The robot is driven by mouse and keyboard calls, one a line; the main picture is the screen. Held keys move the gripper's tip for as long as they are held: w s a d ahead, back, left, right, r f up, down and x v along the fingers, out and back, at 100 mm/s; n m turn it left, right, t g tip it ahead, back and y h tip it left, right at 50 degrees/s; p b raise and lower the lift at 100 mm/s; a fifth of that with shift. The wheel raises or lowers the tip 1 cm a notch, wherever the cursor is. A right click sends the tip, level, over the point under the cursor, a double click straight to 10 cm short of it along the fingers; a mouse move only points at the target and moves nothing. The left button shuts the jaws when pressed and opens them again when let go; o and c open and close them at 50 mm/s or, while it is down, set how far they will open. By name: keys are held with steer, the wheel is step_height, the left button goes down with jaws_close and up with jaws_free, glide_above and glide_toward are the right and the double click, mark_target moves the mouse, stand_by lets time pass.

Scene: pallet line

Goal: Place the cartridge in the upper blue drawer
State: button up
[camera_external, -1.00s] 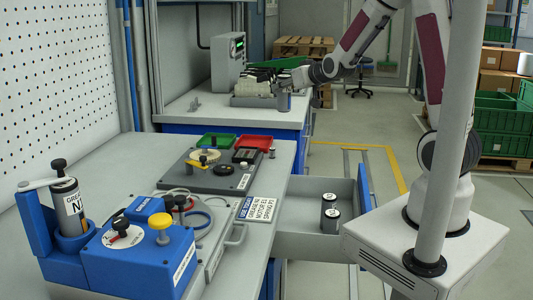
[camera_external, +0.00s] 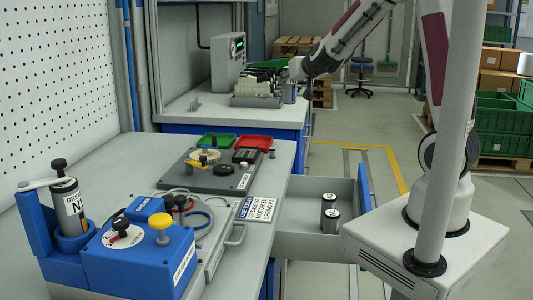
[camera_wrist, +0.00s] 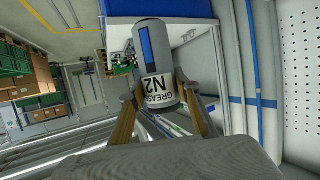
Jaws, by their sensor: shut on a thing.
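My gripper (camera_wrist: 157,92) is shut on a grey cartridge (camera_wrist: 157,58) with a blue stripe and a white "GREASE N2" label, one finger on each side. In the external view the cartridge (camera_external: 289,92) hangs at the right end of the far bench, beside the grey rack; whether it touches anything is unclear. My gripper (camera_external: 296,72) is small there. An open drawer (camera_external: 300,195) with a blue front (camera_external: 366,195) sticks out from the near bench.
Another labelled cartridge (camera_external: 70,207) stands in a blue holder at the near bench's left. The near bench carries a blue control box (camera_external: 140,255), a dark fixture plate (camera_external: 225,180), and green and red trays (camera_external: 253,141). The floor between the far bench and drawer is clear.

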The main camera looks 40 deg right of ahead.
steer(key=s+d+f+m+g+h, duration=0.2)
steer(key=s+d+m+g+h, duration=0.15)
steer(key=s, duration=0.45)
steer(key=s+d+f+m+g+h, duration=0.2)
steer(key=s+m+h, duration=0.25)
steer(key=s, duration=0.45)
step_height(320, 180, down, 22)
steer(key=shift+w+r, duration=0.2)
steer(key=shift+w, duration=0.05)
stand_by(0.4)
steer(key=shift+d, duration=0.15)
stand_by(0.3)
steer(key=shift+f, duration=2.9)
steer(key=shift+f, duration=0.1)
steer(key=shift+f, duration=2)
steer(key=shift+f, duration=0.6)
